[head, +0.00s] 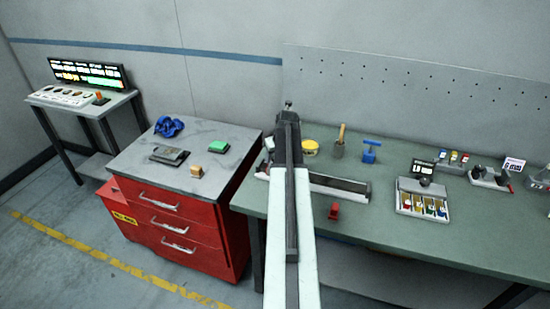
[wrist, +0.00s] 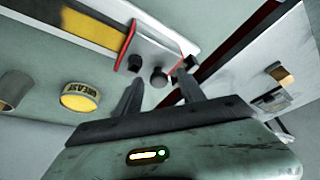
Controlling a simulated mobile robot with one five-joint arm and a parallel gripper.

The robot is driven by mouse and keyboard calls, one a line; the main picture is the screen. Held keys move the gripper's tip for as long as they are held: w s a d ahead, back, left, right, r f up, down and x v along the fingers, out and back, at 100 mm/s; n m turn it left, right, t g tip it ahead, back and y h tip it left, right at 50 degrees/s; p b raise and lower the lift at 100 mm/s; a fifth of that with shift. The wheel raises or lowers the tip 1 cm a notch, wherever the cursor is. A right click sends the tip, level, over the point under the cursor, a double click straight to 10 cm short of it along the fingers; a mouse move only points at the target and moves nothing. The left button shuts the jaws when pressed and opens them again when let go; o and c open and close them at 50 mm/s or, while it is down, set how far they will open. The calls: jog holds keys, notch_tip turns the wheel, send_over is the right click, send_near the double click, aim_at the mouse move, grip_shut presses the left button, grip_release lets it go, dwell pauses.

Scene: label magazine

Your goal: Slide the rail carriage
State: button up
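The rail (head: 342,184) lies along the left front of the green bench, and my arm covers part of it. In the wrist view the rail (wrist: 32,14) is pale with a yellow strip. A pale block with a red edge and dark knobs, apparently the carriage (wrist: 175,44), sits at the strip's right end. My arm hides it in the head view. My gripper (wrist: 162,73) has its fingers apart, with a dark knob showing between the tips. I cannot tell whether they touch it. My gripper (head: 288,108) is seen only from behind in the head view.
A yellow grease tin (wrist: 80,97), a wooden-handled tool (head: 340,141) and a blue item (head: 370,151) stand behind the rail. A small red object (head: 334,211) is in front. A tray (head: 423,208) lies right. A red cabinet (head: 182,222) stands left.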

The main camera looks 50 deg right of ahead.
jog(key=shift+d, duration=0.1)
jog(key=shift+r, duration=0.1)
jog(key=shift+r+p, duration=0.3)
jog(key=shift+p, duration=0.1)
jog(key=p+v, duration=0.6)
jog(key=v, duration=0.1)
jog(key=shift+s, duration=0.15)
